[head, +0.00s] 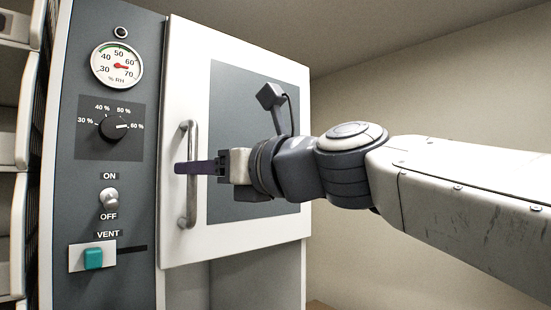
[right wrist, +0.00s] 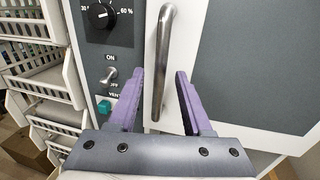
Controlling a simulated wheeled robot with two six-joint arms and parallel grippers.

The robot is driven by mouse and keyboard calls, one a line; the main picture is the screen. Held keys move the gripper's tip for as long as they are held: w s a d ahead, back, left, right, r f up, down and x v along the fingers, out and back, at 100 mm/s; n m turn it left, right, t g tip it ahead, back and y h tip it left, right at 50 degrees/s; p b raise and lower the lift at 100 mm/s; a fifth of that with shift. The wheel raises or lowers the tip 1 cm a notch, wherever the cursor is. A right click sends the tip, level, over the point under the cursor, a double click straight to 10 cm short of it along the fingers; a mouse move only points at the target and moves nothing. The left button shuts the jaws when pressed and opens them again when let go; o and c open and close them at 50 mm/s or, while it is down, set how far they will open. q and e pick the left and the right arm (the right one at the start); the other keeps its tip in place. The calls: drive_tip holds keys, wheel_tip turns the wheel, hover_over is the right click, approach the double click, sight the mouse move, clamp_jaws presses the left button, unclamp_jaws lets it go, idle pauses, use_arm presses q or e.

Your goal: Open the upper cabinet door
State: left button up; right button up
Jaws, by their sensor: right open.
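The upper cabinet door (head: 270,235) is white with a dark grey panel and looks closed against the cabinet. Its vertical metal bar handle (head: 187,205) is near the door's left edge. My right gripper (head: 182,168) comes in from the right and its fingers are at the handle's mid-height. In the right wrist view the two purple fingers are open, and the handle (right wrist: 160,60) stands between them, apparently apart from both. My left gripper is in neither view.
Left of the door is a grey control panel with a humidity gauge (head: 117,65), a dial (head: 113,127), an ON/OFF switch (head: 109,199) and a teal vent button (head: 93,258). White wire baskets (right wrist: 40,80) stand further left. Right of the cabinet is a bare wall.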

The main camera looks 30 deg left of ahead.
sight(191, 215)
drive_tip(key=shift+w+a+p, duration=0.15)
drive_tip(key=shift+a+p, duration=0.05)
drive_tip(key=shift+a, duration=0.55)
drive_tip(key=shift+w+a+p, duration=0.15)
drive_tip(key=shift+a, duration=0.6)
clamp_jaws()
idle(0.4)
